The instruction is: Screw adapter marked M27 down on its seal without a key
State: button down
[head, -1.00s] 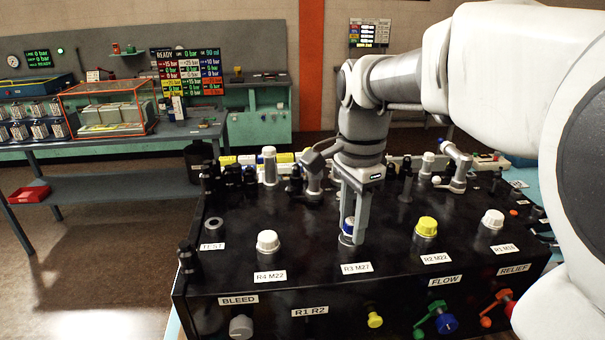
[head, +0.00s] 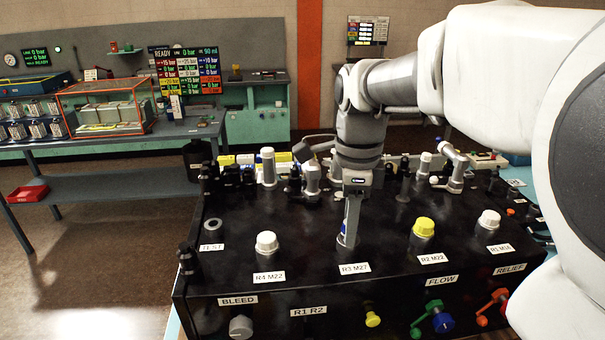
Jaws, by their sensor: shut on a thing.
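The adapter (head: 346,242) stands upright on the black block, behind the label R3 M27 (head: 354,268). Only a sliver of blue and its pale metal lower part show; the rest is hidden by a finger. My gripper (head: 350,226) points straight down from above and is shut on this adapter. Its fingers are seen nearly edge-on, one in front of the other. The seal under the adapter cannot be seen.
A white-capped fitting (head: 266,243) at R4 M22 stands to the left. A yellow-capped fitting (head: 423,229) at R2 M22 and a white-capped one (head: 489,220) stand to the right. Hose fittings and elbows crowd the block's back edge.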

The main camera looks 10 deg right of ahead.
jog(key=m, duration=0.6)
jog(key=shift+f+p, duration=0.15)
jog(key=shift+p, duration=0.25)
